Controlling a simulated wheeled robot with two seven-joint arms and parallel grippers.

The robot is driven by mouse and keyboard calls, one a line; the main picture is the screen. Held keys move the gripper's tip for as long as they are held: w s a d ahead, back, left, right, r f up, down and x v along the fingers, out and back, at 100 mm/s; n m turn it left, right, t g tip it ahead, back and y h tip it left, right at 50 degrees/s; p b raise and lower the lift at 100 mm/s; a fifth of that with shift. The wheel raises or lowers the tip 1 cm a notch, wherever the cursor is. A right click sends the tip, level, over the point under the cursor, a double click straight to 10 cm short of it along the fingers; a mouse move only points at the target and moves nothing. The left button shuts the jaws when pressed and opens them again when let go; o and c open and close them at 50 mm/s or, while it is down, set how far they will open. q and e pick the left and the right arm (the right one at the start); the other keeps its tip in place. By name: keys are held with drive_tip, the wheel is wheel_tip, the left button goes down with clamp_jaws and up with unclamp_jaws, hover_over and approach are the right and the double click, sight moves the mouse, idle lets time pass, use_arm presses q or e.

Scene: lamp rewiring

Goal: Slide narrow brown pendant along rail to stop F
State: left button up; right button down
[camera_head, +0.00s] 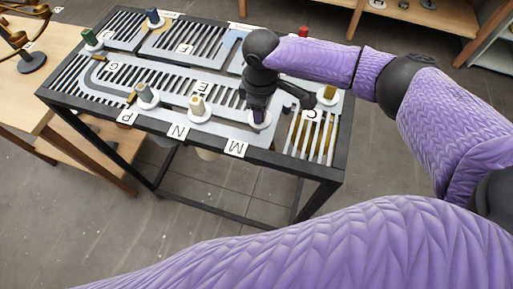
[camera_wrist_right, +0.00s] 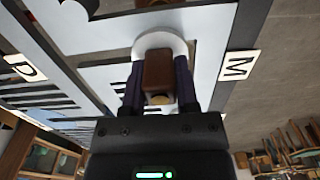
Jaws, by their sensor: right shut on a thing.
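The narrow brown pendant's brown block (camera_wrist_right: 158,70), with a brass-coloured end, stands between the fingers of my right gripper (camera_wrist_right: 158,88) in the right wrist view. A white disc (camera_wrist_right: 160,40) lies behind it on the pale rail plate. In the head view my right gripper (camera_head: 260,108) points down over a white disc (camera_head: 260,121) near the tag M (camera_head: 236,149); the block is hidden there. The gripper is shut on the block. A tag that looks like F (camera_head: 185,48) lies on the far part of the slotted table. My left gripper is not in view.
Other pegs on white discs stand on the plate: grey (camera_head: 145,94), tan (camera_head: 197,105), brown (camera_head: 328,93), green (camera_head: 90,37), blue (camera_head: 153,17). A red one (camera_head: 303,32) is behind my right forearm. Black frame edges (camera_head: 300,164) border the table. A wooden table (camera_head: 30,85) stands left.

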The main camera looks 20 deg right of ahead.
use_arm(q)
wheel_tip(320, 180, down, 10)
drive_tip(key=b, duration=1)
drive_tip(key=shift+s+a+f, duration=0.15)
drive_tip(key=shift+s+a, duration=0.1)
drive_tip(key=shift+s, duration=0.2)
use_arm(e)
drive_tip(key=w+d, duration=0.6)
drive_tip(key=w, duration=0.3)
drive_tip(key=shift+w+d, duration=0.15)
drive_tip(key=shift+w, duration=0.05)
